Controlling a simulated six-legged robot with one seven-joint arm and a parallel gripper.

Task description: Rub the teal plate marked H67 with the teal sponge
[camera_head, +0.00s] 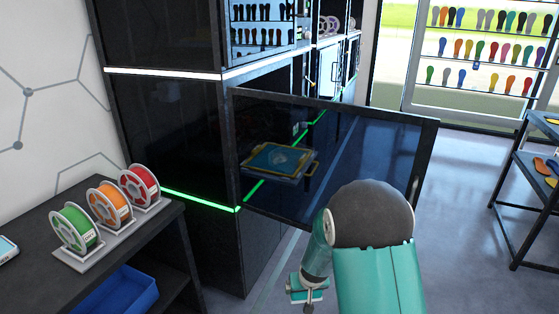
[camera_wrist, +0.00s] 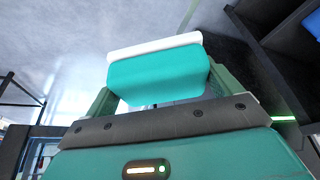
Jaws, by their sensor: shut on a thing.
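The teal sponge (camera_wrist: 157,75), with a white layer along its far side, is held between the two fingers of my gripper (camera_wrist: 158,88) in the wrist view. In the head view my gripper (camera_head: 307,292) hangs low at the bottom centre, with a small teal and white bit of the sponge (camera_head: 298,284) showing. A flat teal-blue plate with a yellowish rim (camera_head: 268,158) shows at the dark glass door, behind and above my gripper and well apart from it. No H67 mark can be read on it.
A dark glass door (camera_head: 375,160) stands open from a black cabinet (camera_head: 160,130) with green light strips. At left, a dark table (camera_head: 35,170) bears green, orange and red spools (camera_head: 108,200). A blue bin (camera_head: 115,292) sits below. Open floor (camera_head: 455,240) lies right; a shelf table (camera_head: 525,200) stands beyond.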

